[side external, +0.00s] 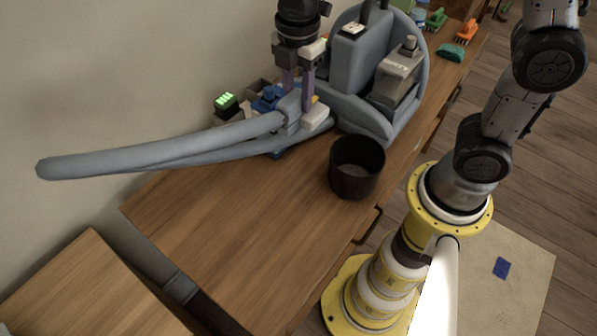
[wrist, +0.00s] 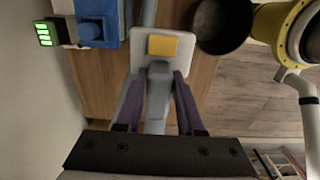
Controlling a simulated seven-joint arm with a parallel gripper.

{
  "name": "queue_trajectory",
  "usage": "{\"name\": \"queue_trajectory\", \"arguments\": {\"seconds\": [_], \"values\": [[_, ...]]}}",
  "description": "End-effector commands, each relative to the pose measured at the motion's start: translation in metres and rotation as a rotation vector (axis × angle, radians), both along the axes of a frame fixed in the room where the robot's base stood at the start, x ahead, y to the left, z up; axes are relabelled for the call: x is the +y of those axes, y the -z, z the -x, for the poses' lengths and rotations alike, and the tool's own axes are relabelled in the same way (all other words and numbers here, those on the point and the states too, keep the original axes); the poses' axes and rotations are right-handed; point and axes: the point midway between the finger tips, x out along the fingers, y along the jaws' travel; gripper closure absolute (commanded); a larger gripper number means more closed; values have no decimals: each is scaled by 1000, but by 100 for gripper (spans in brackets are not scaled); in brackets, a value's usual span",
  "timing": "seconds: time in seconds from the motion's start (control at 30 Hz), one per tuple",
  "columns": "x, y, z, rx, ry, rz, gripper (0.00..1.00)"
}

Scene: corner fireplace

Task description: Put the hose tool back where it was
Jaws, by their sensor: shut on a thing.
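The hose tool has a grey-blue body with a white head (side external: 318,117). Its head, with a yellow patch, shows in the wrist view (wrist: 192,48). My gripper (side external: 293,98) points down from above, its purple fingers closed on the tool; they also show on either side of it in the wrist view (wrist: 162,80). A thick grey-blue hose (side external: 160,140) loops far to the left from the tool. The grey-blue cleaning machine (side external: 350,58) with a clear tank (side external: 398,75) stands just right of the tool. The fingers partly hide the tool's grip.
A black bin (side external: 357,180) stands on the wooden table (side external: 240,215), in front of the machine. A blue item (side external: 268,98) and a device with a green display (side external: 226,101) are behind the tool. Brushes (side external: 450,52) lie at the far right. The table's front left is clear.

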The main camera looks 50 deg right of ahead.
Motion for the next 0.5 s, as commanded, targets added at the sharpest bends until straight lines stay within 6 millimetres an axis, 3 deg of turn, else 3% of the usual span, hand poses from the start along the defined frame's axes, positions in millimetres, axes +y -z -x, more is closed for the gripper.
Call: {"name": "queue_trajectory", "arguments": {"seconds": [0.5], "values": [[0, 114, 3, 7, -2, 2, 100]]}}
